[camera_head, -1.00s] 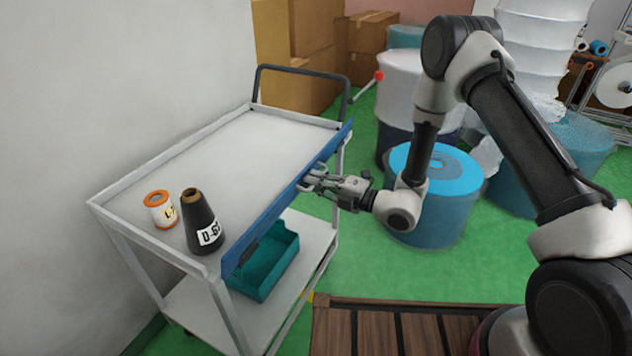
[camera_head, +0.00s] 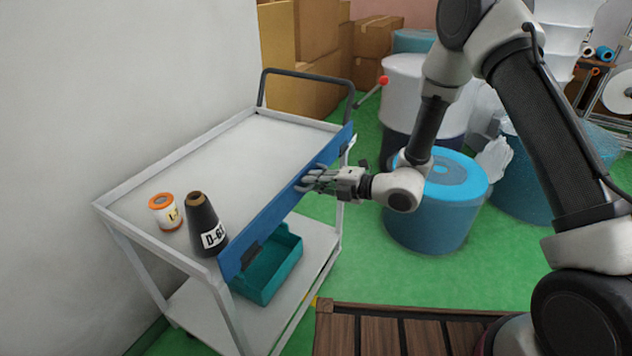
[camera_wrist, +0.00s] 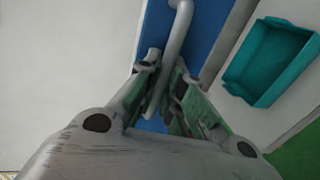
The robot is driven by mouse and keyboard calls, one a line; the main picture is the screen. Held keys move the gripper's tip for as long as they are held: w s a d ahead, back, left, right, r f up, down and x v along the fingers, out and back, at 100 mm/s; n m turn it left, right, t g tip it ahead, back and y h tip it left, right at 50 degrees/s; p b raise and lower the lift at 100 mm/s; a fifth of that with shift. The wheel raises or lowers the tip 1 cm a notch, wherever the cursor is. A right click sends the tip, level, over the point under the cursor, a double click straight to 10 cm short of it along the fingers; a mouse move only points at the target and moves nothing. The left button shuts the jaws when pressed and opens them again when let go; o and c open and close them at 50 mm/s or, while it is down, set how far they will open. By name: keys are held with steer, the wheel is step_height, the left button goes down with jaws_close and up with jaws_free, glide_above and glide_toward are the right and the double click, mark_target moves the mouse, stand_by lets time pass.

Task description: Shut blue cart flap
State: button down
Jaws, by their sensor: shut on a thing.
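The blue flap (camera_head: 272,217) runs along the right long side of the pale grey cart (camera_head: 128,190), at its top shelf. My gripper (camera_head: 310,180) is at the middle of the flap, reaching in from the right. In the wrist view, a grey bar handle (camera_wrist: 178,38) stands on the blue flap (camera_wrist: 208,28) and passes between my fingers, which are shut on it. The fingers hide part of the handle.
A black cone labelled D-6 (camera_head: 203,225) and an orange-and-white spool (camera_head: 164,211) stand on the top shelf. A teal bin (camera_head: 268,270) sits on the lower shelf. A blue roll (camera_head: 437,215) stands behind my forearm.

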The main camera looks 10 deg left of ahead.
steer(key=c, duration=1.8)
jaws_free()
steer(key=v, duration=1.2)
